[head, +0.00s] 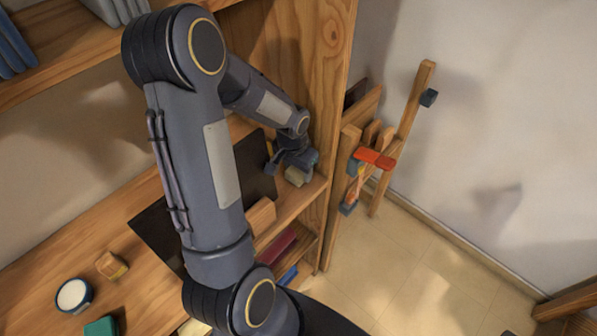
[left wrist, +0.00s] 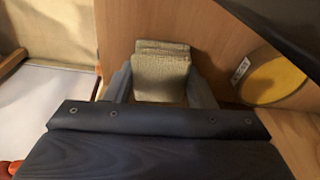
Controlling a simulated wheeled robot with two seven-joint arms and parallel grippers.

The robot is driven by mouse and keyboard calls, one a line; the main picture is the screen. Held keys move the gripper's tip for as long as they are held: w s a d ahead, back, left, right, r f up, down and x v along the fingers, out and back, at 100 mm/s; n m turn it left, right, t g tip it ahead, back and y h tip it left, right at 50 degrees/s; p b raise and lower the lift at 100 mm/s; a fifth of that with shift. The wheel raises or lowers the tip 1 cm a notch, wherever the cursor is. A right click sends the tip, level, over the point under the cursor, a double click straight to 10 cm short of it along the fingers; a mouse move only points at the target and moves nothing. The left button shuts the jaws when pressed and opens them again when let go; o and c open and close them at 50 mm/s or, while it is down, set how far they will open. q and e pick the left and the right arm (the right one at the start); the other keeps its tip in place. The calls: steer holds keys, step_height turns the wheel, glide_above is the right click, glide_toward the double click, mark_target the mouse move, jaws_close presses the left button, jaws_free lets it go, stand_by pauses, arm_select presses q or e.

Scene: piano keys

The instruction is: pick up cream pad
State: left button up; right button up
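The cream pad (head: 295,176) is a small beige block at the end of the wooden shelf, just below my left gripper (head: 289,160) in the head view. In the left wrist view the cream pad (left wrist: 160,73) lies between the two grey fingers of my left gripper (left wrist: 161,80), one finger close along each side. I cannot tell whether both fingers press on it. My right gripper is not in view.
A wooden upright panel (head: 335,80) stands close to the right of my gripper. A wooden stand with a red-orange piece (head: 374,158) is beyond it. A white round item (head: 74,294) and a green block (head: 101,327) sit at lower left. A yellow disc (left wrist: 274,80) shows in the wrist view.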

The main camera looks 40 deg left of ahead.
arm_select(q)
steer(key=shift+c, duration=1)
steer(key=shift+r, duration=0.45)
steer(key=shift+d+r+b, duration=0.25)
steer(key=shift+r+b, duration=0.05)
steer(key=shift+r, duration=0.35)
steer(key=shift+d+r+b, duration=0.2)
steer(key=shift+r+b, duration=0.05)
steer(key=shift+r, duration=0.35)
steer(key=s+d+b, duration=0.3)
steer(key=d+b, duration=0.1)
steer(key=d, duration=1.2)
steer(key=shift+s+d, duration=0.2)
steer(key=shift+d, duration=0.2)
steer(key=o, duration=0.4)
steer(key=c, duration=0.3)
steer(key=shift+c, duration=0.2)
